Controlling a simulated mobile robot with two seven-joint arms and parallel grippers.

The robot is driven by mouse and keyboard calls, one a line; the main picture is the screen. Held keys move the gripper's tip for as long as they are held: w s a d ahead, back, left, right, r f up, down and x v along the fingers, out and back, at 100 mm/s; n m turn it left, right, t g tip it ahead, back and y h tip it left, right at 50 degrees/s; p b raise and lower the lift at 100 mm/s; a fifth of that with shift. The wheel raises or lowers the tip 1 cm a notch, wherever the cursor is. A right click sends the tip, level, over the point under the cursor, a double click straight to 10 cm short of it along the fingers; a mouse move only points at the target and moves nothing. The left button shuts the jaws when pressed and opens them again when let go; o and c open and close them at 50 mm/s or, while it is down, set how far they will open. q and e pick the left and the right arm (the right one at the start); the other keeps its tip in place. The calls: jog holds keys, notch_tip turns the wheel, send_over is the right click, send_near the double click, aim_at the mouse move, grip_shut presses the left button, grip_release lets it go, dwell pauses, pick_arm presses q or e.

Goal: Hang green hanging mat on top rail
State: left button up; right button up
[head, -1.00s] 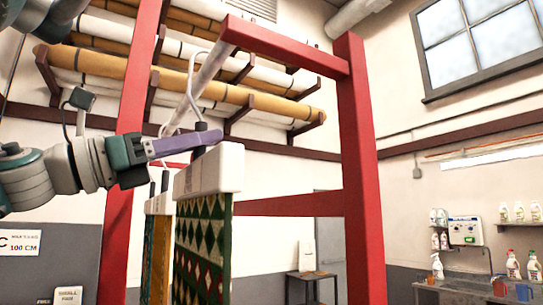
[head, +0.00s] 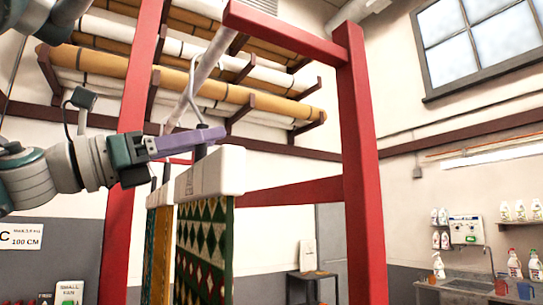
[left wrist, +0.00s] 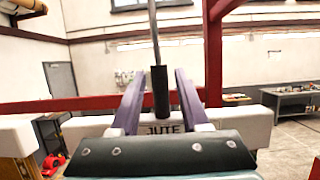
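The green hanging mat (head: 205,245), with a diamond pattern, hangs upright from a white clamp bar (head: 222,172). A black grip and thin metal hook (head: 194,80) rise from the bar, and the hook's top appears to loop over the pale top rail (head: 207,58). My left gripper (head: 212,135) has purple fingers on either side of the grip. In the left wrist view the fingers (left wrist: 159,92) stand apart, with gaps beside the black grip (left wrist: 160,98). A white bar (left wrist: 180,125) marked JUTE shows below.
A yellow mat (head: 160,255) hangs just behind the green one. Red posts (head: 360,180) and a red crossbar (head: 285,38) frame the rail. Rolled rugs (head: 230,95) lie on wall racks behind. A sink counter (head: 465,283) with bottles stands at the right.

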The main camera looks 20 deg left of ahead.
pick_arm(q)
jog(key=shift+o, duration=0.7)
jog(key=shift+f, duration=0.1)
